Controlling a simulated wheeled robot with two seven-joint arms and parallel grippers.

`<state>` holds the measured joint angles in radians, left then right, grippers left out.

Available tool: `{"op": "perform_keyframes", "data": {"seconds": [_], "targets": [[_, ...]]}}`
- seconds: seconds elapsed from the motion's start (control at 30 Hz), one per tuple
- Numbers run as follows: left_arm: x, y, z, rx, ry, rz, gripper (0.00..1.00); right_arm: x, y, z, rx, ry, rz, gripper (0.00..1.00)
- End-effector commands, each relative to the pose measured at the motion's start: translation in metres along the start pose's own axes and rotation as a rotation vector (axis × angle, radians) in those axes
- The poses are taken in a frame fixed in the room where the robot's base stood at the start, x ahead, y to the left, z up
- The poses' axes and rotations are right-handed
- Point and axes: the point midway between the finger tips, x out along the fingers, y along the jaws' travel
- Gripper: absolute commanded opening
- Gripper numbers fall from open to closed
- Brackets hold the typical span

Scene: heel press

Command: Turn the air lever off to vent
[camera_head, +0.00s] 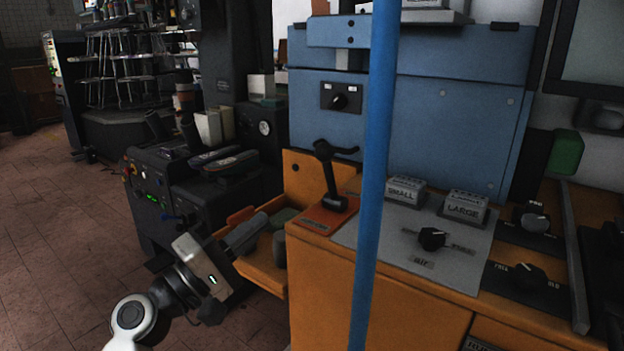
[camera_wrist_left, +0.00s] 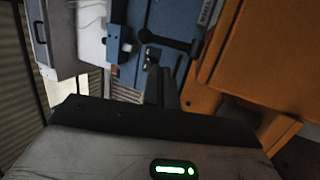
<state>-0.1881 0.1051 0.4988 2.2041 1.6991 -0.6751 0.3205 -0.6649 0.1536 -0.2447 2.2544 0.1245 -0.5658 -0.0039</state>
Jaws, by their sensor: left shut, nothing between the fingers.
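The air lever (camera_head: 432,238) is a small black knob on a grey plate (camera_head: 395,262) on the orange bench top, with an "air" label below it and a small, unreadable label on each side. I cannot tell which way it points. My left gripper (camera_head: 262,222) is shut and empty, low at the left of the bench, beside the orange tray and well left of the knob. In the left wrist view its closed fingers (camera_wrist_left: 162,88) point toward the blue press; the air knob does not show there. My right gripper is not in view.
A blue pole (camera_head: 372,180) stands upright between my left gripper and the knob in the picture. A black lever (camera_head: 332,180) rises from the bench's left corner. SMALL (camera_head: 406,192) and LARGE (camera_head: 464,207) blocks stand behind the knob; more black knobs (camera_head: 516,277) lie right.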

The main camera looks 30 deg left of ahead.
Motion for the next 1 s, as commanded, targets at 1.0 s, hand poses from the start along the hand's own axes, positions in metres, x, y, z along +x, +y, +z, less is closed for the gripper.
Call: {"op": "perform_keyframes", "data": {"seconds": [1.0], "targets": [[0.127, 0.0, 0.001, 0.002, -0.001, -0.001, 0.0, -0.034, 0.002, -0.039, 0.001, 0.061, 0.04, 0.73]]}}
